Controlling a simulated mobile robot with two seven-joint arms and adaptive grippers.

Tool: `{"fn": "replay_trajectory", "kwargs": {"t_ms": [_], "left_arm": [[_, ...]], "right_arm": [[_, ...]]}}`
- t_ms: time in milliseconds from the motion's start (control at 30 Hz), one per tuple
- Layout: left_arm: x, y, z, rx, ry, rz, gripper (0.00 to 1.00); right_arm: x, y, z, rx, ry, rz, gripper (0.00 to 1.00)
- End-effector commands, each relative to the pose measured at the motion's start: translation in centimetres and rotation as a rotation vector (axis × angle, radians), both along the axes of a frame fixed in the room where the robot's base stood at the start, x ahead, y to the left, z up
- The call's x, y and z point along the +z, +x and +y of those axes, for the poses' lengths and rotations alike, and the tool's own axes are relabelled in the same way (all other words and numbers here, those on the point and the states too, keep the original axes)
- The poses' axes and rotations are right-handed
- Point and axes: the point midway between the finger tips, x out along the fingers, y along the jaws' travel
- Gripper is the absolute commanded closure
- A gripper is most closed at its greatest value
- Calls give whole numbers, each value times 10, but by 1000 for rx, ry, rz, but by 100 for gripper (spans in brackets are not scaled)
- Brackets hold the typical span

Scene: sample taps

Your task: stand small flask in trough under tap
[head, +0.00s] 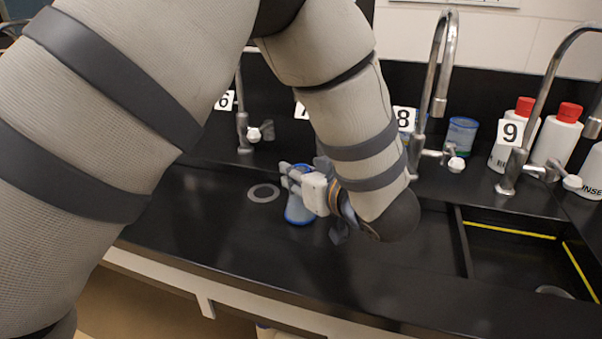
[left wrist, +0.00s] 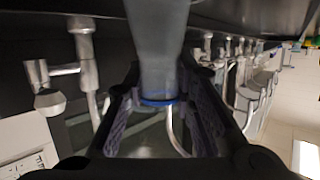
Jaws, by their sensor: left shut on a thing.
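The small flask (head: 299,212), bluish with a blue rim, is held by my left gripper (head: 292,178) in the head view. It is partly hidden by the gripper and looks roughly upright. In the left wrist view the flask (left wrist: 158,40) is between the two fingers of the gripper (left wrist: 158,105), with its blue rim near the fingers. I cannot tell whether its base touches the black surface below. Tap 8 (head: 437,75) stands to the right of the flask. Tap 7 is mostly hidden behind my left arm. The trough (head: 462,245) has a black divider and yellow lines in its right part.
Tap 9 (head: 540,100) stands at the right, with red-capped white bottles (head: 560,135) behind it. A blue-labelled container (head: 461,135) stands behind tap 8. Tap 6 (head: 241,110) is at the left. A grey ring (head: 263,193) lies left of the flask.

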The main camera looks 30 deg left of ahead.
Motion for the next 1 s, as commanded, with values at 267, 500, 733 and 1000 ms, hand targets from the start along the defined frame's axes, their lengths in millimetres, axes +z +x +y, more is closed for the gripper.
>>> {"fn": "replay_trajectory", "kwargs": {"t_ms": [267, 500, 733, 1000], "left_arm": [[-3, 0, 0, 0, 0, 1, 56], [-3, 0, 0, 0, 0, 1, 56], [11, -16, -30, -4, 0, -1, 56], [31, -49, -85, -2, 1, 0, 56]], "right_arm": [[0, 0, 0, 0, 0, 0, 60], [0, 0, 0, 0, 0, 0, 60], [-1, -1, 0, 0, 0, 3, 60], [0, 0, 0, 0, 0, 2, 60]]}}
